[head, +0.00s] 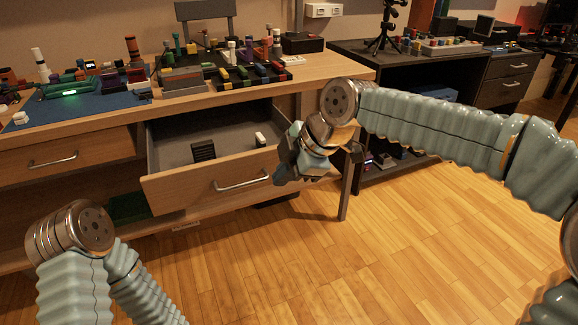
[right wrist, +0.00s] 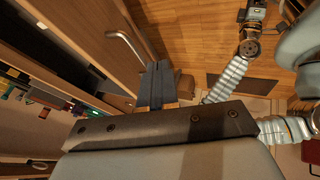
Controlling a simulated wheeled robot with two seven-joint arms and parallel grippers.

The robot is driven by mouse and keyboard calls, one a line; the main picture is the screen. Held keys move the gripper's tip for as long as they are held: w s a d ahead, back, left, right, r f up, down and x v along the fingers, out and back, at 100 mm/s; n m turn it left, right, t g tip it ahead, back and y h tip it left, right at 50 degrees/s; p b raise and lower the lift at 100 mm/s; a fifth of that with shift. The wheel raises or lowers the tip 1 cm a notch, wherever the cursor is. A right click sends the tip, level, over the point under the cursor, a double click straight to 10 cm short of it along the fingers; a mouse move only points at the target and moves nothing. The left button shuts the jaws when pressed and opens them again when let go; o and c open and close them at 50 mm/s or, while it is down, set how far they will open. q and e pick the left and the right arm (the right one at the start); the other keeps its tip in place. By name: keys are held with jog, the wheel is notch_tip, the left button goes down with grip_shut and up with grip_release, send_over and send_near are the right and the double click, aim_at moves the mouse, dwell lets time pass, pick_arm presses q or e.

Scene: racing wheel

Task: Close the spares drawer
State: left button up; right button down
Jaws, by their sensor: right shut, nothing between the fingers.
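The spares drawer (head: 205,183) stands pulled out under the wooden desk, its grey inside showing. Its bar handle (head: 242,182) is on the front panel, and the handle also shows in the right wrist view (right wrist: 124,47). A black ribbed block (head: 203,151) and a small white item (head: 260,140) lie inside. My right gripper (head: 284,178) is shut and empty at the right end of the drawer front, to the right of the handle. Its fingers (right wrist: 155,84) point downward past the handle side in the wrist view; contact with the panel cannot be told.
A shut drawer (head: 65,160) with its own handle is to the left. The desk top (head: 330,68) carries many small parts and a blue mat (head: 80,108). A dark desk (head: 470,65) stands at the right. The wooden floor (head: 330,255) in front is clear.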

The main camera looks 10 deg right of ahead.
aim_at(266, 178)
pick_arm(q)
jog(key=shift+r+p, duration=0.5)
jog(key=shift+r, duration=0.05)
pick_arm(e)
jog(key=shift+w+a+f, duration=0.6)
jog(key=shift+w+f, duration=0.25)
jog(key=shift+w, duration=0.05)
jog(key=shift+w+a+f, duration=0.6)
jog(key=shift+w+f, duration=0.3)
jog(key=shift+w+a+f, duration=0.6)
jog(key=shift+w+f, duration=0.25)
jog(key=shift+w, duration=0.05)
